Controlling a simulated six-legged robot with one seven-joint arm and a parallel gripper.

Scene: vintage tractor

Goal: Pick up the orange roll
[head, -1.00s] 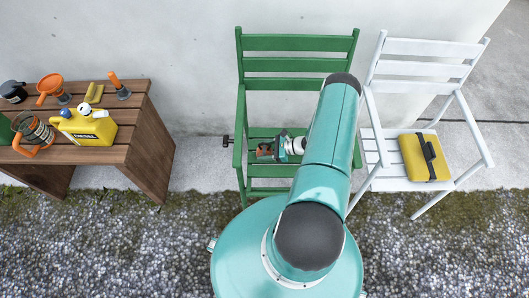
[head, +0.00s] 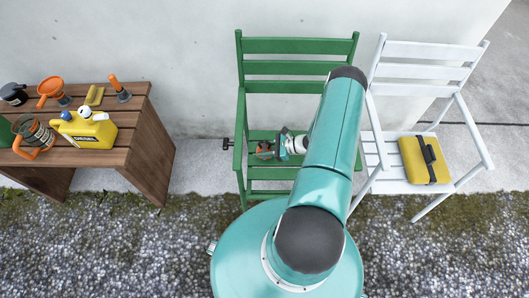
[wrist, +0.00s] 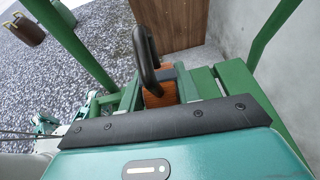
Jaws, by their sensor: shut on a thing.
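The orange roll (head: 264,149) shows as a small orange and dark shape at the left end of my gripper, over the seat of the green chair (head: 298,45). Part of the roll is hidden by the finger and the gripper body. I cannot tell whether the roll still touches the seat.
The wooden bench (head: 150,150) at left holds a yellow diesel can (head: 85,130), an orange funnel (head: 50,88) and other items. A white chair (head: 425,48) at right holds a yellow case (head: 420,160). The green chair's slats and armrests lie close around my gripper.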

